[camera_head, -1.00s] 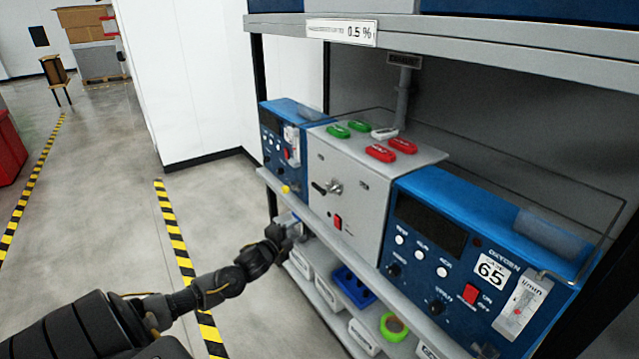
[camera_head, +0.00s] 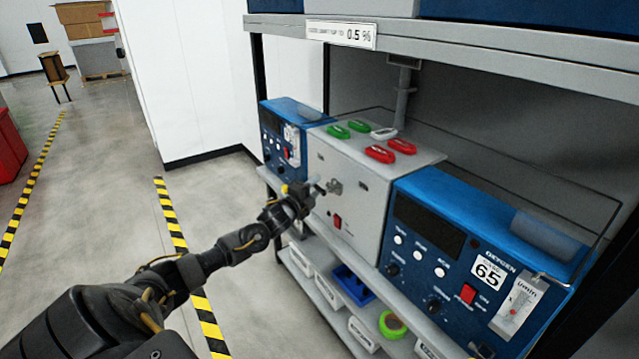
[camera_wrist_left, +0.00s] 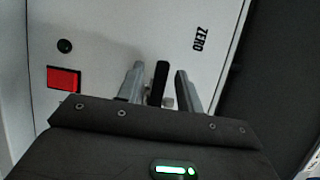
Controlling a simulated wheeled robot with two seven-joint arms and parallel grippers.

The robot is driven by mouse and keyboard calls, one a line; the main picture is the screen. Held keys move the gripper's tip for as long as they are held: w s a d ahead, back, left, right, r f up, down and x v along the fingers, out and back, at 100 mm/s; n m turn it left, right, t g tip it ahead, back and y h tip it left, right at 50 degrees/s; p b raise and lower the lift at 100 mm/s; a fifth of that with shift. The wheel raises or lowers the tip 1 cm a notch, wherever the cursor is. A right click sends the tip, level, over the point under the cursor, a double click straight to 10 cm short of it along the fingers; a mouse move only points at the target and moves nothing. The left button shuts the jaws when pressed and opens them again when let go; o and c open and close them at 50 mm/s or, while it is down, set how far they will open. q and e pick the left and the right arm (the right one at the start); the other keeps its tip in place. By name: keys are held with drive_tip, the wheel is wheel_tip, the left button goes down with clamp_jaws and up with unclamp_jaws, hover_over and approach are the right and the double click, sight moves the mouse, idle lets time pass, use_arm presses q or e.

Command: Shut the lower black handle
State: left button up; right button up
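The black handle (camera_wrist_left: 158,84) belongs to a metal valve on the front of the grey box (camera_head: 350,222). In the head view the valve's metal body (camera_head: 334,187) shows, while the handle is mostly hidden behind my left gripper (camera_head: 308,193). In the left wrist view my left gripper (camera_wrist_left: 160,70) is open. Its two fingers stand on either side of the handle, with a visible gap to the right finger. I cannot tell whether the left finger touches it. My right gripper is not in view.
Blue instruments (camera_head: 470,255) flank the grey box on the shelf. A lower shelf holds bins and green tape (camera_head: 393,325).

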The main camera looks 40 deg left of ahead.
use_arm(q)
drive_tip(key=shift+w+a, duration=0.1)
drive_tip(key=shift+w, duration=1.25)
drive_tip(key=shift+c, duration=0.2)
clamp_jaws()
